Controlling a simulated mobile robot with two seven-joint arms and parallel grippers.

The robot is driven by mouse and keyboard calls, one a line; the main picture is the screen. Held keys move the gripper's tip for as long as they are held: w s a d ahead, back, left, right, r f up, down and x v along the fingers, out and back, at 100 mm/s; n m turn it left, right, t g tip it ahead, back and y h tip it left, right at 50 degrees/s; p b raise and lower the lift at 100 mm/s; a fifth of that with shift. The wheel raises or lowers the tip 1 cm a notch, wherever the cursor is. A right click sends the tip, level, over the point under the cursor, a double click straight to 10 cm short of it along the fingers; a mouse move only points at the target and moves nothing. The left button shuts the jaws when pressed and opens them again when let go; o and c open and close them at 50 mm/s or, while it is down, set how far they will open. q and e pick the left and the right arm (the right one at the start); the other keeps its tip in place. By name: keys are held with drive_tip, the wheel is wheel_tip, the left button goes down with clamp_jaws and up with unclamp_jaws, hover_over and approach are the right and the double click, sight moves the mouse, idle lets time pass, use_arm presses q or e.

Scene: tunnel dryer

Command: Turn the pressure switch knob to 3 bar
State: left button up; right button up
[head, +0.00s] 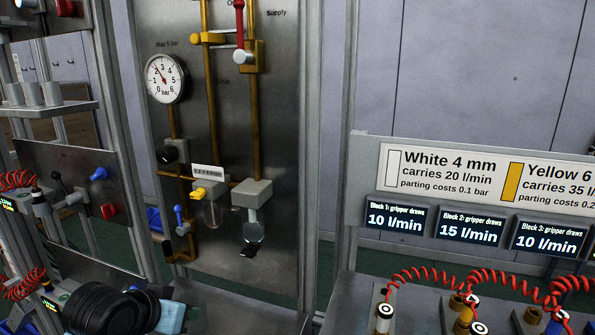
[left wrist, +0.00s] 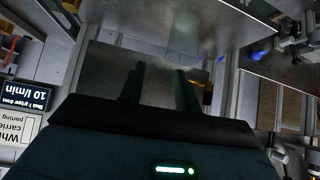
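A steel panel (head: 285,130) in the head view carries brass pipes and a round white pressure gauge (head: 165,78), whose needle points up and left, near 2. Below the gauge is a black knob (head: 168,154). To its right, a yellow knob (head: 198,193) sits under a small white scale plate (head: 208,171). I cannot tell for sure which of these is the pressure switch knob. My left gripper (left wrist: 162,92) shows in the left wrist view with its two dark fingers apart and nothing between them.
A red lever (head: 239,25) and a blue lever (head: 179,215) stand out from the panel. Frame posts flank it. Displays (head: 395,219) and red coiled hoses (head: 470,278) are at right.

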use_arm(q)
drive_tip(key=s+f+g+y, duration=0.1)
drive_tip(key=s+f+g, duration=0.3)
drive_tip(key=s+f, duration=1.15)
drive_tip(key=s+f+g+y, duration=0.1)
drive_tip(key=s+f, duration=0.2)
drive_tip(key=s, duration=0.6)
drive_tip(key=s+f+g, duration=0.2)
drive_tip(key=s+f, duration=0.2)
drive_tip(key=s, duration=0.5)
drive_tip(key=w+d+f+t+h, duration=0.1)
drive_tip(key=w+f+t, duration=0.5)
drive_tip(key=f, duration=0.3)
drive_tip(key=shift+d+f+t+h, duration=0.3)
drive_tip(key=shift+d+f+t, duration=0.05)
drive_tip(key=shift+t, duration=0.45)
